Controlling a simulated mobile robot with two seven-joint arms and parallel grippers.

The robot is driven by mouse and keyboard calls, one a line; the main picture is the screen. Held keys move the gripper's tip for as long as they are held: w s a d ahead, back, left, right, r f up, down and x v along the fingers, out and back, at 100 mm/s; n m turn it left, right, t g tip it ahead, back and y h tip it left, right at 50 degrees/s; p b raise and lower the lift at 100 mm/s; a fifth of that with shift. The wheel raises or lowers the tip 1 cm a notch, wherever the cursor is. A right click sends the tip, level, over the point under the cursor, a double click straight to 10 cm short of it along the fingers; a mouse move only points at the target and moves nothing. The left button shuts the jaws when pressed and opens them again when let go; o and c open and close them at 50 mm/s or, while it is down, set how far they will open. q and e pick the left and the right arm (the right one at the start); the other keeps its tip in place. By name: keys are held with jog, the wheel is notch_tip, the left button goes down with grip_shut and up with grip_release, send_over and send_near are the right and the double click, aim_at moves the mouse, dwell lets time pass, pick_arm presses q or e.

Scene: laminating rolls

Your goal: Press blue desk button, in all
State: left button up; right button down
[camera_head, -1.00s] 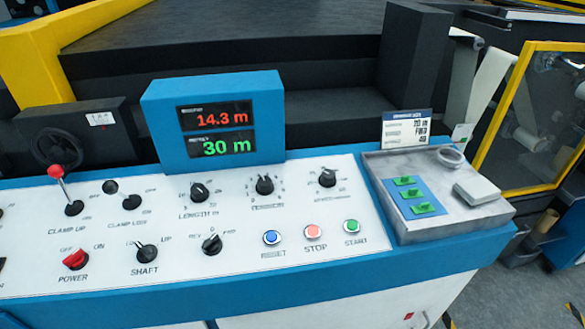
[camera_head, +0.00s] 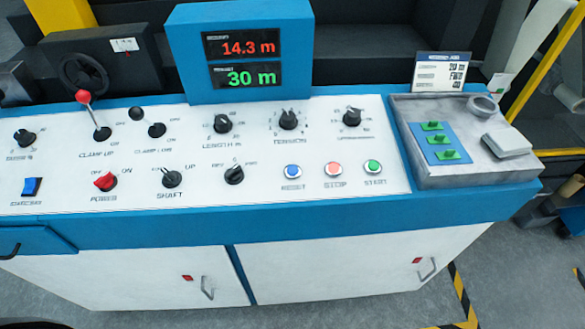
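The blue RESET button (camera_head: 292,171) is a small round button with a pale ring on the white control panel (camera_head: 260,190). It is leftmost in a row with the red STOP button (camera_head: 333,169) and the green START button (camera_head: 372,167). Nothing covers it. A blue rocker switch (camera_head: 32,187) sits at the panel's left end. The display (camera_head: 241,58) reads 14.3 m in red above 30 m in green. Neither of my grippers shows in the head view.
Knobs and levers stand on the panel, including a red-tipped clamp lever (camera_head: 92,115) and a red power knob (camera_head: 105,181). A grey tray (camera_head: 470,170) with green clips is at right. White cabinet doors (camera_head: 370,262) are below. Floor is clear in front.

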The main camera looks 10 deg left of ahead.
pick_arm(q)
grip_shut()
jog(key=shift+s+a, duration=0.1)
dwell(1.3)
